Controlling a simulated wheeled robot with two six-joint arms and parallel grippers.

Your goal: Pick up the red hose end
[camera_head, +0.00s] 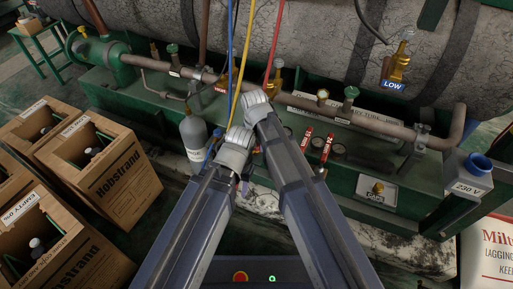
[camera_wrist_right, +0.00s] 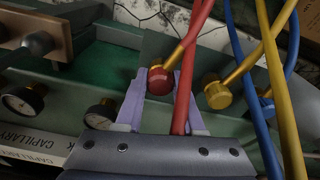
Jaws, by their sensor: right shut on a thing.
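The red hose (camera_head: 273,50) hangs down in the head view and passes behind my right wrist. In the right wrist view, the red hose end (camera_wrist_right: 160,80), a red cap with a brass stem, sits between the lavender fingers of my right gripper (camera_wrist_right: 163,92), which is shut on it. My right gripper also shows in the head view (camera_head: 257,103), its fingertips hidden.
The yellow hose end (camera_wrist_right: 218,94) hangs close right of the gripper, with the blue hose (camera_wrist_right: 250,75) crossing behind. Gauges (camera_wrist_right: 100,114) are at left. A grey bottle (camera_head: 194,138) stands left of my arms, and cardboard boxes (camera_head: 115,175) fill the left. Pipework (camera_head: 390,128) runs across the back.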

